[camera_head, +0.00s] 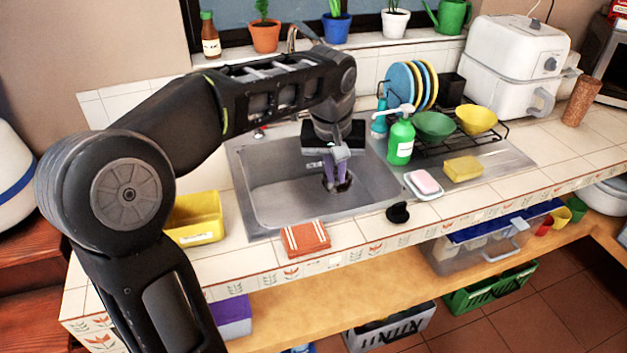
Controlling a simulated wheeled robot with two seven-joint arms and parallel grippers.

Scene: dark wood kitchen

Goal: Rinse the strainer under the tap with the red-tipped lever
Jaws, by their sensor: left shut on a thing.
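My left gripper (337,186) reaches down into the steel sink (280,197), its purple fingers low over the drain area. It is shut on a small dark thing (345,186), which looks like the strainer at the drain; the fingers hide most of it. I cannot tell whether it is clear of the sink floor. A curved metal tap (292,38) shows behind my left arm, mostly hidden by it. A small red tip (261,130) shows at the sink's back left edge, perhaps on a lever. My right gripper is out of view.
A green soap bottle (400,140), a pink soap on a dish (424,184) and a dish rack (470,135) stand right of the sink. A black plug-like thing (398,212) and an orange cloth (306,238) lie in front; a yellow tub (194,218) is left.

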